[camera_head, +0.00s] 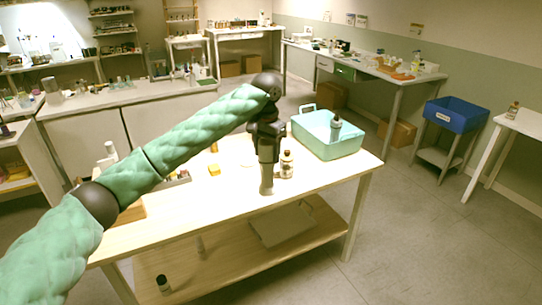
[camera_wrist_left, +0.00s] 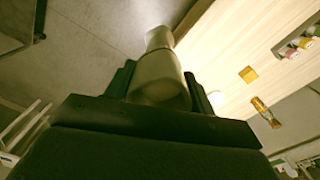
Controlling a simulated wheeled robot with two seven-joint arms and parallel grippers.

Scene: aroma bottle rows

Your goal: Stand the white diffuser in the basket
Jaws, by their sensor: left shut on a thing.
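My left gripper (camera_head: 267,185) points down over the right part of the table. In the left wrist view, the left gripper (camera_wrist_left: 165,88) is shut on a pale, cylindrical bottle with a narrower end, which looks like the white diffuser (camera_wrist_left: 160,72). In the head view the gripper mostly hides what it holds. The turquoise basket (camera_head: 325,148) stands at the table's back right corner, behind and to the right of the gripper. A bottle with a dark lower part (camera_head: 335,129) stands in it. My right gripper is not in view.
A labelled bottle (camera_head: 287,164) stands on the table just right of the gripper. A yellow block (camera_head: 214,170), an amber bottle (camera_head: 213,147) and a small tray (camera_head: 178,179) are to the left. A white bottle (camera_head: 110,150) stands farther left. The table's front right is clear.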

